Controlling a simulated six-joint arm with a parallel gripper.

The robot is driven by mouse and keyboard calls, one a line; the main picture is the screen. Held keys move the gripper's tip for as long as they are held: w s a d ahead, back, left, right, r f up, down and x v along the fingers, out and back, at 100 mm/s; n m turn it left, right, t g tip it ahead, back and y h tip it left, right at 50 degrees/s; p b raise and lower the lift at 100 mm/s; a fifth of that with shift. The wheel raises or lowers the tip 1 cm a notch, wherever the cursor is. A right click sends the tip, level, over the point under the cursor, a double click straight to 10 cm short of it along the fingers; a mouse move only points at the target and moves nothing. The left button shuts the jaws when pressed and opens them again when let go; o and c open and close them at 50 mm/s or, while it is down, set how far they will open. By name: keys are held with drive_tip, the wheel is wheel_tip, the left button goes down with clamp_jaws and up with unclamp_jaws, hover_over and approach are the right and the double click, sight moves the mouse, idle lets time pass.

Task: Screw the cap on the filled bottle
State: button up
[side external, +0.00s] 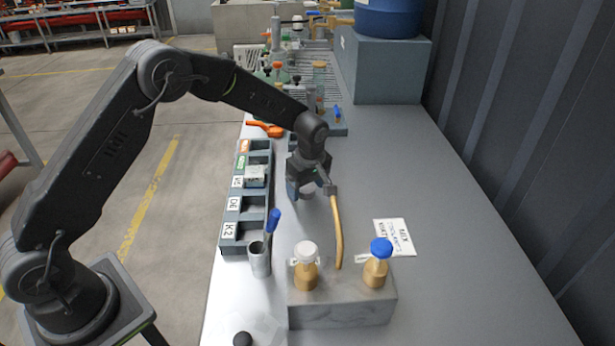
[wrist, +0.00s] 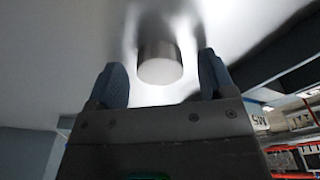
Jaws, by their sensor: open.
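My gripper (side external: 302,188) is open and points down low over the grey bench. In the wrist view, a small pale cylinder (wrist: 160,66), cap-like, stands between its two blue-grey fingers, with gaps on both sides. In the side view the gripper mostly hides it. Two bottles with tan contents stand at a grey block near the front. The left bottle (side external: 305,276) has a white cap (side external: 306,250) on top, and the right bottle (side external: 376,272) has a blue cap (side external: 381,248). I cannot tell which bottle the task means.
A labelled rack (side external: 233,217) and a metal cup (side external: 260,262) with a blue-topped item stand left. A paper sheet (side external: 395,237) lies right. The bench's right side is clear.

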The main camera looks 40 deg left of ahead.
sight(252, 164)
drive_tip(key=shift+f, duration=0.1)
drive_tip(key=shift+c, duration=0.3)
drive_tip(key=c, duration=0.9)
drive_tip(key=shift+o, duration=1.4)
drive_tip(key=shift+c, duration=1.3)
drive_tip(key=shift+r, duration=2.55)
drive_tip(key=shift+a+r, duration=0.15)
drive_tip(key=shift+a, duration=0.05)
drive_tip(key=s+a+r+n, duration=0.2)
drive_tip(key=a, duration=0.1)
drive_tip(key=s+a+r+n, duration=0.2)
drive_tip(key=a+r, duration=0.1)
drive_tip(key=s+a+r+n, duration=0.1)
drive_tip(key=s+a+r, duration=0.1)
drive_tip(key=s+a, duration=0.1)
drive_tip(key=shift+s+a+r+n+g, duration=0.1)
drive_tip(key=shift+a+r+n+g, duration=0.2)
drive_tip(key=shift+a+r+n, duration=0.1)
drive_tip(key=shift+s, duration=0.1)
drive_tip(key=shift+f, duration=1.85)
